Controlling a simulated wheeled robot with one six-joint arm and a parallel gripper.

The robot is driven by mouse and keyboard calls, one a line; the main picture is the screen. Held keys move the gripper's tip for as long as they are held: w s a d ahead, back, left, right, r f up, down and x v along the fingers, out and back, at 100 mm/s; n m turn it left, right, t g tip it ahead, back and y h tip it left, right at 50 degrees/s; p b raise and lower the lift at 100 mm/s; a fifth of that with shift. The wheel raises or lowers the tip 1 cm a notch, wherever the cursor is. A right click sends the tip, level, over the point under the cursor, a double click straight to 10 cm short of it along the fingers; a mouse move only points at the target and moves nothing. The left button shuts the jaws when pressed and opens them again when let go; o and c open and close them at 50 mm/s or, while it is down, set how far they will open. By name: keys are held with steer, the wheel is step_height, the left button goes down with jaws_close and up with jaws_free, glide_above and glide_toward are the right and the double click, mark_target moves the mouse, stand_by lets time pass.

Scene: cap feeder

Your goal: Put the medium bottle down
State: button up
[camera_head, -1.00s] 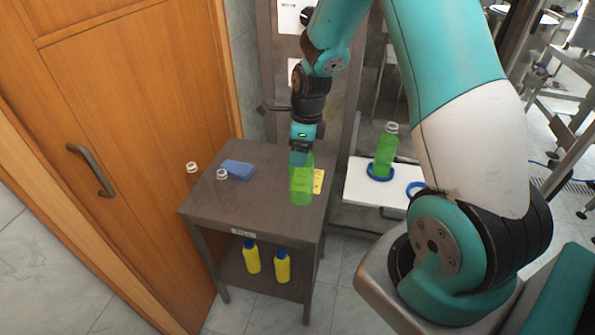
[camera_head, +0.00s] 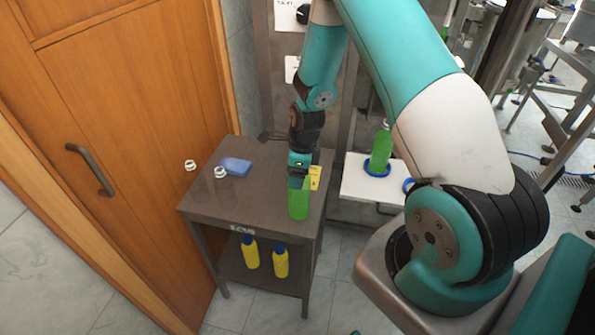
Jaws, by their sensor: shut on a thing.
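The green medium bottle (camera_head: 298,203) is upright at the front right part of the dark table's top (camera_head: 255,205). My gripper (camera_head: 299,181) comes down from above and is shut on the bottle's upper end, hiding its neck. The bottle's base appears at or very near the tabletop; I cannot tell if it touches. Another green bottle (camera_head: 381,152) stands upright in a blue ring (camera_head: 377,170) on the white shelf to the right.
A yellow card (camera_head: 314,177) is just behind the held bottle. Yellow bottles (camera_head: 251,253) stand on the lower shelf. A wooden door (camera_head: 110,130) is at left.

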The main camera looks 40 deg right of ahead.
steer(key=o, duration=1.6)
steer(key=shift+o, duration=0.2)
steer(key=shift+r, duration=0.2)
steer(key=r, duration=0.4)
steer(key=r+b, duration=0.1)
steer(key=r, duration=0.3)
steer(key=s+r+b, duration=0.1)
steer(key=r, duration=0.2)
steer(key=shift+d+r, duration=0.35)
steer(key=shift+r, duration=0.05)
steer(key=s+a+r+n+y, duration=0.1)
steer(key=s+a+r+n, duration=0.5)
steer(key=a+n, duration=0.4)
steer(key=s+a+r+n+y, duration=0.1)
steer(key=s+a+r+n, duration=0.6)
steer(key=n, duration=0.5)
steer(key=s+a+r+n+g+y, duration=0.1)
steer(key=s+a+n, duration=0.5)
steer(key=n, duration=0.6)
steer(key=shift+s+r, duration=0.45)
steer(key=shift+s, duration=0.65)
